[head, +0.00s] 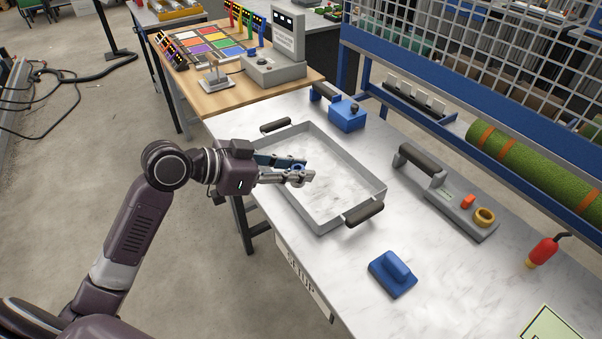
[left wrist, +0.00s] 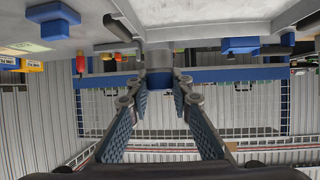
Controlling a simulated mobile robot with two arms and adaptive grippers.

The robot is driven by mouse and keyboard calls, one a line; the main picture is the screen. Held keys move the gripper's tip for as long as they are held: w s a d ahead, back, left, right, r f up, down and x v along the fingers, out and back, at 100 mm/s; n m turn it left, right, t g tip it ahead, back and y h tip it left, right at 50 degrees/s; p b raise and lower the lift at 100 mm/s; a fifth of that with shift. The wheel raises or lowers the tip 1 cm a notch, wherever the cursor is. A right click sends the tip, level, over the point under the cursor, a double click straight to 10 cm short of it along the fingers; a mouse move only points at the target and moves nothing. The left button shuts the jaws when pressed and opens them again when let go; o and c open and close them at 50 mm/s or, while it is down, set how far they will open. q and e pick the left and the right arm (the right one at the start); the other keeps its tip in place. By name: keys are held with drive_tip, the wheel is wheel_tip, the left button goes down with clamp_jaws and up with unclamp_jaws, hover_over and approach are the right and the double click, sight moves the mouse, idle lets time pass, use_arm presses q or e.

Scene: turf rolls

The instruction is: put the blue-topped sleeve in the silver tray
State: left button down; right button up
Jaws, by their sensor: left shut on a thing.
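The silver tray (head: 373,199) is a shallow grey rectangular pan with dark handles, lying on the white marbled bench. My left gripper (head: 300,171) reaches in from the left over the inside of the tray. It is shut on the blue-topped sleeve (head: 298,167), of which only a small blue part shows between the fingers. In the left wrist view the sleeve (left wrist: 159,78) sits between the fingertips, with a grey part and a dark blue part. I cannot tell whether it touches the tray floor. My right gripper is not in view.
A blue handled block (head: 393,273) lies in front of the tray. A blue box (head: 347,115) stands behind it. A grey handled tool (head: 447,199), a gold ring (head: 484,216) and a red-handled tool (head: 543,252) lie to the right. A green turf roll (head: 535,164) lies behind the bench.

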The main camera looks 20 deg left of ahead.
use_arm(q)
drive_tip(key=w+a+r+n+t+y+b, duration=0.2)
drive_tip(key=w+n+b, duration=0.1)
drive_tip(key=w, duration=0.8)
wheel_tip(320, 180, up, 5)
drive_tip(key=n+y+b, duration=0.1)
drive_tip(key=n+y, duration=0.2)
drive_tip(key=y, duration=0.1)
hover_over(307, 167)
drive_tip(key=shift+t, duration=0.4)
wheel_tip(307, 167, down, 15)
drive_tip(key=shift+s+r, duration=0.1)
drive_tip(key=shift+r, duration=0.05)
wheel_tip(307, 167, down, 5)
drive_tip(key=shift+r, duration=0.1)
drive_tip(key=c, duration=1.7)
unclamp_jaws()
drive_tip(key=shift+c, duration=0.2)
